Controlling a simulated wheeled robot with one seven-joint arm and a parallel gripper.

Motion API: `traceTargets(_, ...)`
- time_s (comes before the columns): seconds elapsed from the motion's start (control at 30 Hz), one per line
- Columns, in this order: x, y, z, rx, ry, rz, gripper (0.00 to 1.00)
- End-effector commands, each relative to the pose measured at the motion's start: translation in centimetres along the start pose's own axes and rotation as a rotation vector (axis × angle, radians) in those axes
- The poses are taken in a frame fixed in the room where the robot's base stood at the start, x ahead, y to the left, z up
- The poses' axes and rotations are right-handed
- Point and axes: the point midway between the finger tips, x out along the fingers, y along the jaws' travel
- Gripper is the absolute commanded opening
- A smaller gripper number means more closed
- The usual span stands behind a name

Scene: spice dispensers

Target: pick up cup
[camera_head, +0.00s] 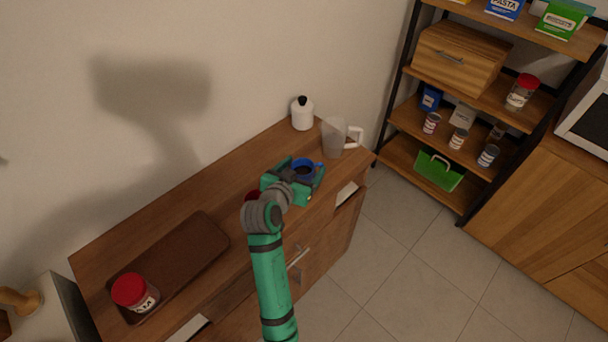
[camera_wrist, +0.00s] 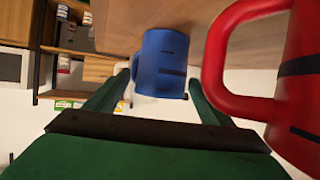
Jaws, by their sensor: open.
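A blue cup (camera_head: 304,167) stands on the wooden cabinet top, partly hidden by my gripper (camera_head: 299,178). In the wrist view the blue cup (camera_wrist: 163,62) shows between the two green fingers of my gripper (camera_wrist: 160,88), which are open on either side of it. I cannot tell whether a finger touches it. A red cup (camera_wrist: 292,95) with a large handle is close to the camera at the right of the wrist view. In the head view only a bit of the red cup (camera_head: 251,196) shows, left of my gripper and mostly behind my arm.
A translucent pitcher (camera_head: 333,138) stands just beyond the blue cup, with a white bottle (camera_head: 302,115) near the wall. A brown tray (camera_head: 190,246) with a red-lidded jar (camera_head: 135,293) is at the left. A shelf unit (camera_head: 470,140) stands at the right, apart from the cabinet.

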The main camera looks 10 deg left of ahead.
Motion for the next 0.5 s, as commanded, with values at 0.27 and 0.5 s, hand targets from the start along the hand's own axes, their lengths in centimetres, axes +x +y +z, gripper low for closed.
traceTargets(0.27,-0.05,-0.01,-0.02,0.000,0.000,0.000,0.30)
traceTargets(0.5,-0.08,-0.02,-0.12,0.000,0.003,0.000,0.20)
